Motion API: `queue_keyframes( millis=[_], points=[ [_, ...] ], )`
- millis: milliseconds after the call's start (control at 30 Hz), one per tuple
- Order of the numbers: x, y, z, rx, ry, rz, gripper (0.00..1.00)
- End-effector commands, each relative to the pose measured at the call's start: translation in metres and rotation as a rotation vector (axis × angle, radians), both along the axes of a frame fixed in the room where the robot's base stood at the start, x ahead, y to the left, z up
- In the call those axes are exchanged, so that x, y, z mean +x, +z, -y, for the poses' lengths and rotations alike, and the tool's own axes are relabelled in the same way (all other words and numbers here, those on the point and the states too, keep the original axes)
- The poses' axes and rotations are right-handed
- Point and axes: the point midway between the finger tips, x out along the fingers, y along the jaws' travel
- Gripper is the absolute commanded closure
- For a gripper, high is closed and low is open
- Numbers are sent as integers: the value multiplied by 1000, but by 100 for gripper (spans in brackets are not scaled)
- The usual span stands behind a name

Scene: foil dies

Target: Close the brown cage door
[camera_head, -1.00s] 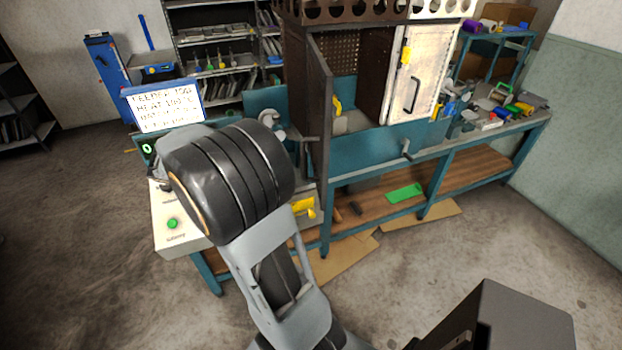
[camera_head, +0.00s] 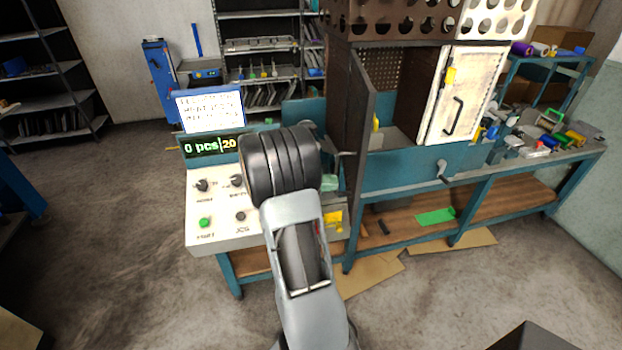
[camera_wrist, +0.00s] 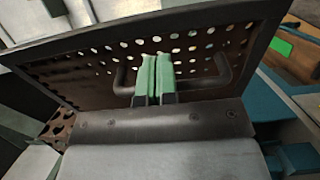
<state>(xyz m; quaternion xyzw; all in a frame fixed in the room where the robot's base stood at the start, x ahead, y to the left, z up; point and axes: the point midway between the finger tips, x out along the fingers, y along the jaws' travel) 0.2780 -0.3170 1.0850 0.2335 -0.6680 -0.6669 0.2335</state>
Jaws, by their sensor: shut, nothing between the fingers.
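The brown cage door (camera_head: 357,125) stands open, swung out from the brown cage, and shows nearly edge-on in the head view. In the wrist view the perforated brown door (camera_wrist: 95,65) fills the upper middle, with a dark bar handle (camera_wrist: 222,72) on it. My gripper (camera_wrist: 155,76) has its two green fingers shut together, empty, in front of the handle's span. Whether the fingers touch the handle or the door cannot be told. In the head view my arm hides most of the gripper.
A white door (camera_head: 464,95) with a black handle is shut on the cage's right. A control panel (camera_head: 213,215) with knobs and a green button stands at the left. The teal bench (camera_head: 410,168) runs under the cage. Open floor lies in front and left.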

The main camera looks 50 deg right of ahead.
Motion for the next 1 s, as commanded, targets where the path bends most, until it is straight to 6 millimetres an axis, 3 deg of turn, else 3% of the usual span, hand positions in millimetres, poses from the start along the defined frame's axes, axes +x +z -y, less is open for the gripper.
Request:
queue_keyframes(
  millis=[300, 867, 1000],
  points=[
    [-28, 1, 22, 1, -2, 0, 100],
    [-34, 0, 26, 1, 0, -1, 100],
    [-43, -1, 33, 1, 6, 1, 100]
  ],
)
